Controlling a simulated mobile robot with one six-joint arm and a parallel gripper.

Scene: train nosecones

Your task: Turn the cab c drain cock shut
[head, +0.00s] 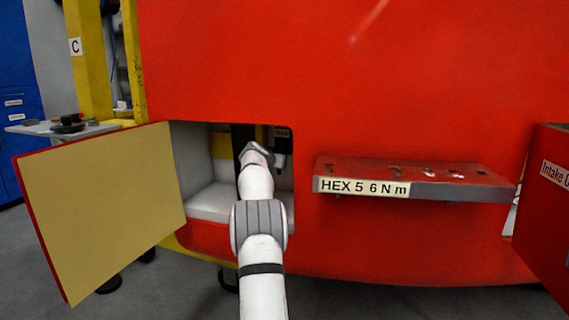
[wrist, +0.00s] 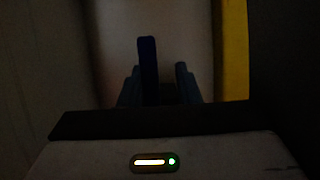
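My arm reaches into an open compartment (head: 205,200) low in the red nosecone. In the dark wrist view my gripper (wrist: 159,82) has its two fingers apart. A dark blue upright bar (wrist: 148,62), which looks like the drain cock's handle, stands between the fingers, nearer the left one. I cannot tell whether it touches that finger. A gap shows between the bar and the right finger. The valve body is not clear in either view. In the head view my wrist hides the fingers and the bar.
The compartment's open door (head: 100,212) hangs to the left. A red shelf marked "HEX 5 6 N m" (head: 415,182) juts out to the right, and another open panel (head: 545,205) stands at far right. A yellow strip (wrist: 235,50) runs right of the fingers. A yellow post (head: 88,60) bears a C sign.

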